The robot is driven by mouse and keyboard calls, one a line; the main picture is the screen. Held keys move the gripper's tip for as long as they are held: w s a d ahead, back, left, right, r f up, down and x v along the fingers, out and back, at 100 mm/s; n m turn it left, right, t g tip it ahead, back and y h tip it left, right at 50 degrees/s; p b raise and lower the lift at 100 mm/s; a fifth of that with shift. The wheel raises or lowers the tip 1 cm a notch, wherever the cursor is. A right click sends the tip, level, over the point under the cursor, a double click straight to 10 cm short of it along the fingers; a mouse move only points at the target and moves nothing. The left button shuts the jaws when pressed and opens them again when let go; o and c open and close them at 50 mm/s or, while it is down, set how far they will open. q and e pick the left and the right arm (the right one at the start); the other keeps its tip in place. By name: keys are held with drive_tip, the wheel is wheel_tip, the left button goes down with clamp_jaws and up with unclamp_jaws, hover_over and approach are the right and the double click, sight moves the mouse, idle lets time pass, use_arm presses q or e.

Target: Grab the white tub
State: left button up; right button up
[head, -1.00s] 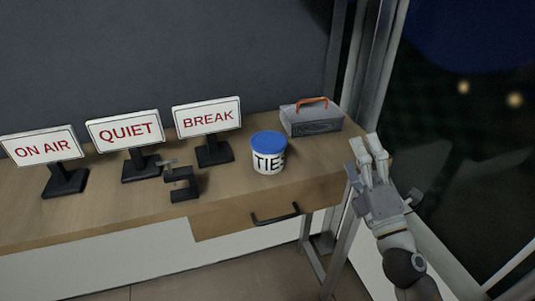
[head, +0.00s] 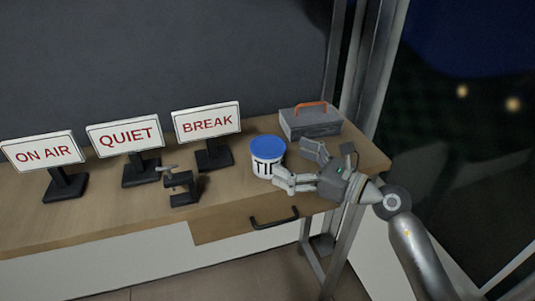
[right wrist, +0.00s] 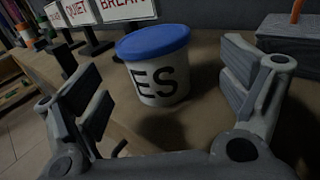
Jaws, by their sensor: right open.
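The white tub (head: 265,168) has a blue lid and black letters. It stands upright on the wooden desk, right of the signs. In the right wrist view the tub (right wrist: 158,80) sits ahead of my right gripper, between its spread fingers and a little beyond their tips. In the head view my right gripper (head: 295,166) is open at the tub's right side, one finger in front of the tub's lower part and one behind to the right. I cannot tell whether a finger touches the tub. My left gripper is not in view.
A grey box with an orange handle (head: 311,122) stands behind the gripper. A black clamp (head: 181,188) and signs reading BREAK (head: 207,120), QUIET (head: 125,135) and ON AIR (head: 43,151) stand left of the tub. The desk's front edge has a drawer handle (head: 274,218).

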sight(268, 150)
drive_tip(key=shift+w+a, duration=0.35)
drive_tip(key=shift+a, duration=0.2)
drive_tip(key=shift+w+a+r+p, duration=0.15)
drive_tip(key=shift+a+r+p, duration=0.05)
drive_tip(key=shift+a+p, duration=0.1)
drive_tip(key=p+x, duration=0.1)
drive_tip(key=x, duration=0.2)
drive_tip(key=shift+a+r, duration=0.15)
drive_tip(key=shift+a, duration=0.1)
drive_tip(key=shift+w+a, duration=0.25)
drive_tip(key=shift+a, duration=0.15)
drive_tip(key=c, duration=1.1)
drive_tip(key=shift+c, duration=0.4)
